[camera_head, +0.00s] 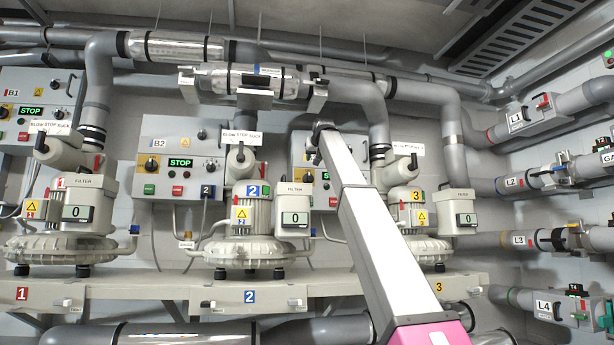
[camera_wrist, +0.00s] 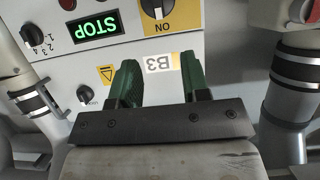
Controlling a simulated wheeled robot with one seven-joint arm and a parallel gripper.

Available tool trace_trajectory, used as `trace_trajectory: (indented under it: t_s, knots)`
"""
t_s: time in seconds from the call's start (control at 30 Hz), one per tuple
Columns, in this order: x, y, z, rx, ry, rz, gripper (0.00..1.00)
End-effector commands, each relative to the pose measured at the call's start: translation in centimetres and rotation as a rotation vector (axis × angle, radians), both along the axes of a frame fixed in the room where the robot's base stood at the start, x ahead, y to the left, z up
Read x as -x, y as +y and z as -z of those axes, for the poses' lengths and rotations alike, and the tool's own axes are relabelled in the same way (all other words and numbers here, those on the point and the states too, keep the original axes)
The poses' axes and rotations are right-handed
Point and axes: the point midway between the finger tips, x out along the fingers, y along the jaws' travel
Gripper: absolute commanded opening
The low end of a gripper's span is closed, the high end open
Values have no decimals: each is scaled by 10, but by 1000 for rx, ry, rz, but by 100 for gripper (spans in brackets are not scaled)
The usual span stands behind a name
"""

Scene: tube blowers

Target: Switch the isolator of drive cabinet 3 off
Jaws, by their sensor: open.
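Drive cabinet 3 is the light grey cabinet (camera_wrist: 217,30) marked B3 in the wrist view, seen upside down. Its isolator (camera_wrist: 157,8) is a black rotary knob on a yellow plate at the top edge, partly cut off; the label by it reads ON. A green STOP display (camera_wrist: 98,29) is lit to its left. My gripper (camera_wrist: 160,80) is open and empty, its two green fingers either side of the B3 label, apart from the isolator.
A blower with a grey pipe (camera_wrist: 290,100) stands right of the gripper in the wrist view; another pipe fitting (camera_wrist: 35,100) is at left. Cabinet B2 (camera_head: 150,130), with a similar yellow isolator (camera_head: 209,165), stands left of my arm in the head view.

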Motion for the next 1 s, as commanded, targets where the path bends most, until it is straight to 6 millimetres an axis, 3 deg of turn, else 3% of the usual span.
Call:
trace_trajectory:
  t_s: [0.27,0.8,1.0]
  knots:
    - [-11,3,4,0,0,0,43]
    - [-86,25,36,0,1,0,43]
    - [-96,28,41,0,-1,0,43]
